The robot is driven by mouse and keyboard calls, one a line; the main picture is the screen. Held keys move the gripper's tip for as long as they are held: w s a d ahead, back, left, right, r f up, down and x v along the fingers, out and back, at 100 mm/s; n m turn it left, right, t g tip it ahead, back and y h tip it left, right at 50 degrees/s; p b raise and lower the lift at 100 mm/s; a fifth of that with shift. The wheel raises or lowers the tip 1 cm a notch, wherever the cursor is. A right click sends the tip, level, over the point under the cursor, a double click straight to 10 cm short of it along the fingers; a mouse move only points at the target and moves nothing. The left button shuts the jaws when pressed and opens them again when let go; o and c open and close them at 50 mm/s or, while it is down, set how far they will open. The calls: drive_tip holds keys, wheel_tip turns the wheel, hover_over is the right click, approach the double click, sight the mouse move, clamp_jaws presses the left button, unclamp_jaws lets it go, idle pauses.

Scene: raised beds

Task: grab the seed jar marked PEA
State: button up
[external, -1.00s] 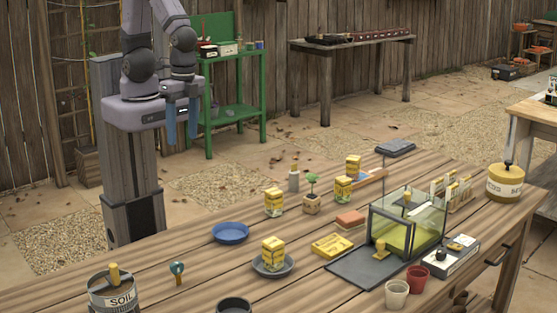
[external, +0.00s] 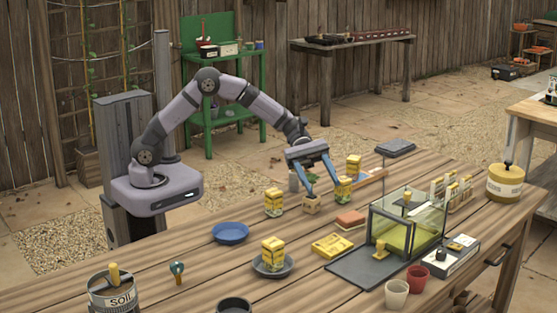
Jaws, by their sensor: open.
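Several similar yellow seed jars stand on the wooden table: one (external: 274,202) left of my gripper, one (external: 344,190) at its right finger, one (external: 354,165) farther back, and one (external: 273,252) on a grey dish in front. Their labels are too small to read, so I cannot tell which is marked PEA. My gripper (external: 326,192) is open, pointing down. Its left finger is over the small wooden seedling pot (external: 312,206), and its right finger overlaps the left edge of the jar there. I cannot tell whether either finger touches anything.
A blue bowl (external: 230,232) and a SOIL tin (external: 112,291) are on the left. A glass case (external: 408,225), an orange block (external: 351,220) and a yellow packet (external: 332,245) are on the right.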

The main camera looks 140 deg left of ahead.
sight(347, 189)
drive_tip(key=s+a+n+t+y+b, duration=0.1)
drive_tip(key=a+n, duration=0.1)
drive_tip(key=a, duration=0.3)
drive_tip(key=s+a+f+n+t+y+b, duration=0.1)
drive_tip(key=a+t+b, duration=0.1)
drive_tip(key=a, duration=0.3)
drive_tip(key=s+a+n+t+y+b, duration=0.1)
drive_tip(key=a+n+t, duration=0.1)
drive_tip(key=a, duration=0.3)
drive_tip(key=shift+s+a+f+n+y+b, duration=0.1)
drive_tip(key=shift+s+f+n+y+b, duration=0.2)
drive_tip(key=shift+s+f+y+b, duration=0.1)
drive_tip(key=shift+a+r, duration=0.2)
drive_tip(key=shift+a, duration=0.05)
drive_tip(key=shift+f, duration=1.65)
wheel_tip(347, 189, down, 4)
drive_tip(key=shift+r, duration=0.15)
drive_tip(key=shift+w+d, duration=0.2)
drive_tip(key=shift+w, duration=1.3)
drive_tip(key=shift+c, duration=0.6)
drive_tip(key=c, duration=1.1)
drive_tip(key=shift+r, duration=0.15)
